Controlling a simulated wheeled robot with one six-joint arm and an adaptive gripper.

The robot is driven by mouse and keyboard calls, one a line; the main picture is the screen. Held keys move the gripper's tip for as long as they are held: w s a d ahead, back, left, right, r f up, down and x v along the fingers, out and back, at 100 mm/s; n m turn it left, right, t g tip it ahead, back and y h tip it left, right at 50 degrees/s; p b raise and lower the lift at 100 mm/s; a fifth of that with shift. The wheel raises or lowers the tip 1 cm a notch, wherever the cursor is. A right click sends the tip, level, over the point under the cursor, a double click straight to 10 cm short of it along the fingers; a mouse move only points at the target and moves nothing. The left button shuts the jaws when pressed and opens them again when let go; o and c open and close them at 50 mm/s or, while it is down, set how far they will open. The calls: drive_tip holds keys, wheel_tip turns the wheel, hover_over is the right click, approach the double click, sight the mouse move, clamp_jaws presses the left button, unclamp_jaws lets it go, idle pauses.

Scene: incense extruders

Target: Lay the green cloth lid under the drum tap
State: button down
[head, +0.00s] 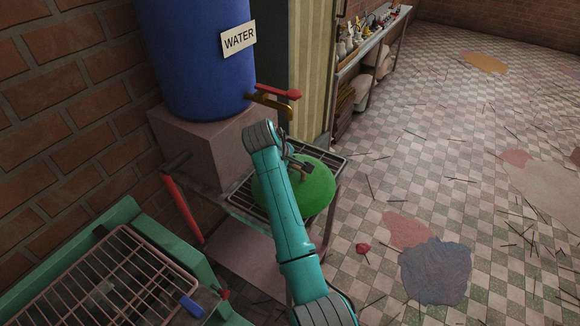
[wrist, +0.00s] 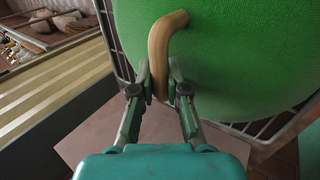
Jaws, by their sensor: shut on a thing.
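The green cloth lid (head: 318,190) is a round green dome at the wire rack under the drum tap (head: 272,103). In the wrist view the lid (wrist: 240,60) fills the upper right, with a bent tan handle (wrist: 160,50). My gripper (wrist: 158,90) is shut on that handle. In the head view my gripper (head: 300,168) is at the lid's top, partly hidden by my arm. The tap has a red lever and is on the blue water drum (head: 205,50). Whether the lid rests fully on the rack cannot be told.
The drum stands on a pinkish block (head: 200,145). The wire rack (head: 335,158) is on a low stand with a red post. A green-framed grill (head: 110,270) is at the lower left. A shelf of small items (head: 375,35) stands behind. Tiled floor with scattered sticks lies to the right.

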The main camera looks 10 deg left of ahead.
drive_tip(key=shift+f, duration=0.4)
drive_tip(key=shift+f, duration=0.1)
drive_tip(key=c, duration=1.2)
unclamp_jaws()
drive_tip(key=v, duration=1.2)
